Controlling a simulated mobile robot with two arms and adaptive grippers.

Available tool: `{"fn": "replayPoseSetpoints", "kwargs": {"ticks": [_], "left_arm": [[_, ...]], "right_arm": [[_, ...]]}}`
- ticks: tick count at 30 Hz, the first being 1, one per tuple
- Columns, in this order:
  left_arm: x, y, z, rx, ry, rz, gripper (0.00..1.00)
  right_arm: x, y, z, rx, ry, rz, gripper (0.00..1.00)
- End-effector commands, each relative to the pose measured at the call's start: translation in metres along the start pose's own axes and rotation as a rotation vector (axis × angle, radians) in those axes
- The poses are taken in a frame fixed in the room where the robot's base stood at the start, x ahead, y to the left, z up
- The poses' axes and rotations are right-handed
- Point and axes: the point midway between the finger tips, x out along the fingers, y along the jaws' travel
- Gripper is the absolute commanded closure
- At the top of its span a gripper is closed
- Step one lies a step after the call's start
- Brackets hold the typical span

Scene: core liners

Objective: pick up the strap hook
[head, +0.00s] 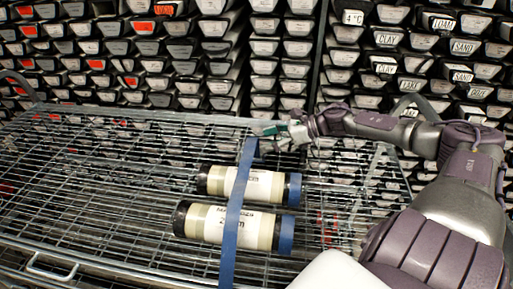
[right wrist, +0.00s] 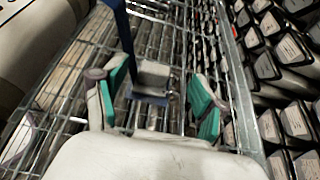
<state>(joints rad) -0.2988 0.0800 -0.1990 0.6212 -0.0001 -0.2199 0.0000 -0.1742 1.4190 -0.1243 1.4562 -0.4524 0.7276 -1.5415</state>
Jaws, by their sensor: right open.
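A blue strap (head: 238,195) runs over two core liners, an upper one (head: 245,184) and a lower one (head: 228,226), on the wire rack. At the strap's far end a small grey strap hook (right wrist: 153,76) shows in the right wrist view, joined to the blue strap (right wrist: 122,30). My right gripper (head: 277,132) is at the strap's far end. In the right wrist view its teal-padded fingers (right wrist: 160,97) are open, with the hook between them and gaps on both sides. In the head view the hook is too small to make out clearly. My left gripper is out of view.
The wire rack (head: 110,165) is bare to the left of the liners. A wall of stacked, labelled core trays (head: 210,70) stands behind it. In the right wrist view, trays (right wrist: 285,60) stand close to the right of the rack's edge. A pale cylinder (right wrist: 40,45) lies at upper left.

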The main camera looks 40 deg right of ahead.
Motion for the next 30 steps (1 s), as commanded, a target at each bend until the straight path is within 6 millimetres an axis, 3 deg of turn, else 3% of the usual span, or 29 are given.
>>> {"fn": "replayPoseSetpoints", "kwargs": {"ticks": [1, 10, 21, 30], "left_arm": [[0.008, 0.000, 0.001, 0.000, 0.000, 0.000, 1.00], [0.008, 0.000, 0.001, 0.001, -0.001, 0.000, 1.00], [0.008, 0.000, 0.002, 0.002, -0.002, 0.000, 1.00], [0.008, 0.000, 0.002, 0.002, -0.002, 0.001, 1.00]], "right_arm": [[0.008, 0.001, -0.003, -0.002, -0.006, 0.000, 0.29], [0.038, 0.004, -0.004, 0.001, -0.005, 0.000, 0.29], [0.043, 0.004, -0.006, 0.001, 0.000, 0.001, 0.30], [0.043, 0.004, -0.006, 0.000, -0.001, 0.001, 0.80]]}}
